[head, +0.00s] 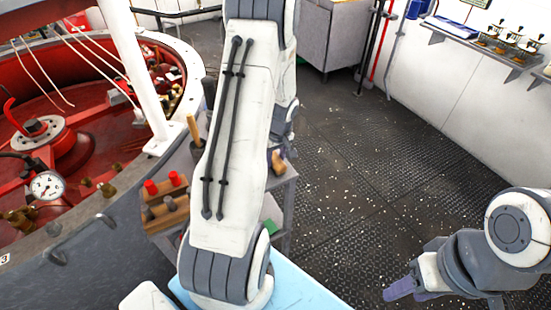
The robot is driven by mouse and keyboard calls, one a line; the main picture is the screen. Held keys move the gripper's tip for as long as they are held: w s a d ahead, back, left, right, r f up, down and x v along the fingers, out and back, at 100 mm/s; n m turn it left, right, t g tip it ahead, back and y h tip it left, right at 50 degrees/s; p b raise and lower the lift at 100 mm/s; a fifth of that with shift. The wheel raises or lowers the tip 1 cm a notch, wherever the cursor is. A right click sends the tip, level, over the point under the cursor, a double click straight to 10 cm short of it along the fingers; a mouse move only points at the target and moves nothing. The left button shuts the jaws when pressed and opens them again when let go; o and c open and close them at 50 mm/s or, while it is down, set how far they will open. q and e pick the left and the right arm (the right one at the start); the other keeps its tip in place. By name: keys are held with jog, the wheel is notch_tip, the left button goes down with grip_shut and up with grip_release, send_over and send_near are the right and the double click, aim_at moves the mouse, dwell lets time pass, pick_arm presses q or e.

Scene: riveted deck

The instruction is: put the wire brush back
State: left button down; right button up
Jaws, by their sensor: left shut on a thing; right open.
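My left arm rises through the middle of the view and hides much of the bench behind it. My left gripper (288,152) shows only in part at the arm's right edge, low over the grey bench. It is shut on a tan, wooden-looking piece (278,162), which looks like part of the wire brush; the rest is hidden. Another tan handle (194,130) stands upright in a dark holder left of the arm. My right gripper (403,288) is open and empty at the lower right, over the floor.
A wooden rack (166,210) with red-topped pieces stands left of the arm. A large red-lined round vessel (85,185) with a gauge (46,186) fills the left. A wall shelf (480,48) holds brass items.

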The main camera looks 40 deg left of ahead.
pick_arm(q)
jog(key=shift+f, duration=0.15)
jog(key=shift+c, duration=2)
grip_release()
